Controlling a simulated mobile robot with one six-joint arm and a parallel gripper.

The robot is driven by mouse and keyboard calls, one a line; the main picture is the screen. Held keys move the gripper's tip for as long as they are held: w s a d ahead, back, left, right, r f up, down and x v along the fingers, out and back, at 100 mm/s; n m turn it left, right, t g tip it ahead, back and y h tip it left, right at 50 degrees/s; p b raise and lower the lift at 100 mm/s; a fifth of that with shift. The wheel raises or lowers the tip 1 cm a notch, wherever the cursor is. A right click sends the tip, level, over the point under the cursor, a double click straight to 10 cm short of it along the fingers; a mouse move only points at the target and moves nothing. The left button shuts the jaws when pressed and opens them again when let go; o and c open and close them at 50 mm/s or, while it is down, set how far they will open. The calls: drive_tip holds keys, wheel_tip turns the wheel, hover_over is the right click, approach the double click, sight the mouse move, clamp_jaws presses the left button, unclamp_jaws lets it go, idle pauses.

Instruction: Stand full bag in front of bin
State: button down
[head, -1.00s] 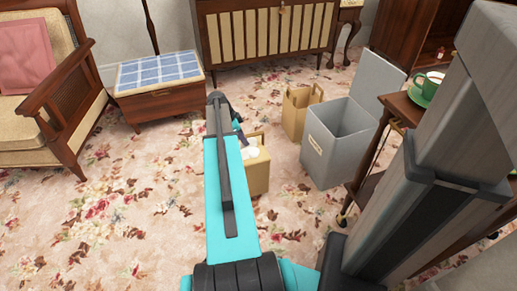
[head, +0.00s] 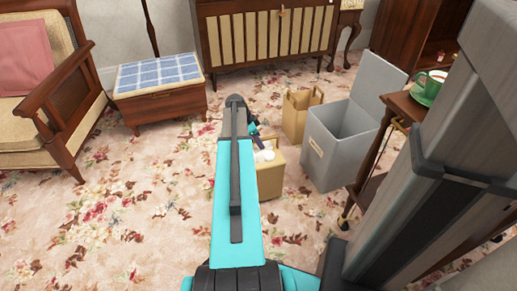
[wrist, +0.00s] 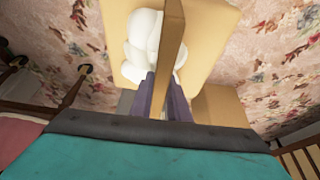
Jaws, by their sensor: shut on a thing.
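The full bag (head: 271,187) is a tan paper bag with white contents at its top. In the head view it is partly hidden behind my teal arm. My gripper (wrist: 167,98) is shut on its handle strip in the wrist view, where the bag (wrist: 212,30) fills the top middle. In the head view the gripper (head: 256,135) is mostly hidden. The bag looks upright; I cannot tell whether its base touches the floor. The grey bin (head: 325,157) stands to the right of the bag with its lid raised.
A second tan bag with handles (head: 297,118) stands left of the bin. A wooden trolley with a green cup (head: 428,84) is at the right. A checked-top wooden box (head: 160,98) and armchair (head: 40,100) are at the left. Flowered carpet (head: 130,215) is clear in front.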

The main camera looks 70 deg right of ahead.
drive_tip(key=shift+f+b, duration=0.5)
drive_tip(key=shift+f, duration=0.9)
drive_tip(key=c, duration=1.7)
unclamp_jaws()
drive_tip(key=p+v, duration=0.4)
drive_tip(key=v, duration=0.8)
